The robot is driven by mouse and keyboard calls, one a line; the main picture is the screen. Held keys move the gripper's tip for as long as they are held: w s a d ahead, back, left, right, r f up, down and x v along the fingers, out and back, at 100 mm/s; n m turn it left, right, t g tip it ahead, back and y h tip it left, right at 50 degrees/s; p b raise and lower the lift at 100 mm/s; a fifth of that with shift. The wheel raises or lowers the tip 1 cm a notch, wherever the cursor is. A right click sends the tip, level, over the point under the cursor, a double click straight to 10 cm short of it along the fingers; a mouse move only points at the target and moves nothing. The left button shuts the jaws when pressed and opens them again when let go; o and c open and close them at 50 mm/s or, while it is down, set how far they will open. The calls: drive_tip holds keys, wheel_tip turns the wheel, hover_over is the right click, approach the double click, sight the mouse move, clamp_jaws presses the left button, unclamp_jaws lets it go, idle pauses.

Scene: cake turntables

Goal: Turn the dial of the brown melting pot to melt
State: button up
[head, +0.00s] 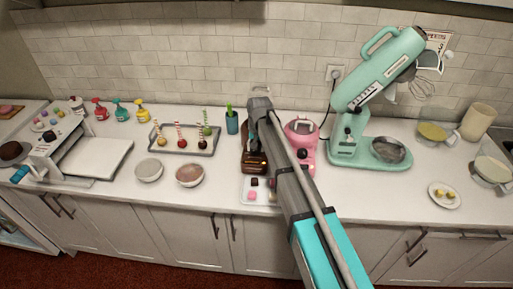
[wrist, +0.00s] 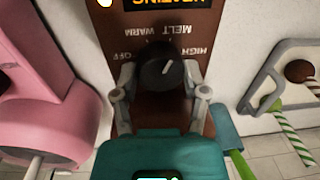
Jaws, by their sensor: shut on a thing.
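The brown melting pot (head: 256,167) stands on the counter, partly hidden behind my arm in the head view. In the wrist view its brown front panel (wrist: 190,12) appears upside down, with OFF, WARM, MELT and HIGH around a black dial (wrist: 158,66). The dial's white mark points up and right, toward MELT. The orange display at the top edge reads HEATING, partly cut off. My gripper (wrist: 160,80) is shut on the dial, with one finger on each side. The fingertips are hard to make out in the head view.
A pink melting pot (head: 301,140) stands close on the right in the head view. A small tray of sweets (head: 249,204) lies in front.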

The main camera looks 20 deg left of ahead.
sight(259, 156)
idle(0.3)
drive_tip(key=o, duration=1.2)
drive_tip(key=shift+c, duration=0.2)
drive_tip(key=shift+s+d+r+p, duration=0.3)
drive_tip(key=shift+r+p, duration=0.2)
drive_tip(key=shift+p, duration=0.1)
drive_tip(key=shift+s+d+r+p, duration=0.45)
drive_tip(key=shift+d+r+p, duration=0.25)
drive_tip(key=shift+r+p, duration=0.1)
drive_tip(key=shift+m, duration=0.6)
drive_tip(key=s+d, duration=0.1)
drive_tip(key=d, duration=0.6)
drive_tip(key=s+d+f+b, duration=0.1)
drive_tip(key=d, duration=0.7)
drive_tip(key=s+d, duration=0.2)
drive_tip(key=d, duration=0.5)
drive_tip(key=shift+s+d+f+b, duration=0.1)
drive_tip(key=shift+d+f+b, duration=0.15)
drive_tip(key=shift+b, duration=0.05)
drive_tip(key=s+d+m, duration=0.1)
drive_tip(key=s+d, duration=0.4)
drive_tip(key=d, duration=0.4)
drive_tip(key=s+d+f+b, duration=0.1)
drive_tip(key=s+d, duration=0.5)
drive_tip(key=d, duration=0.4)
drive_tip(key=shift+s+m+h, duration=0.2)
drive_tip(key=shift+m+h, duration=0.2)
drive_tip(key=shift+d+f, duration=0.1)
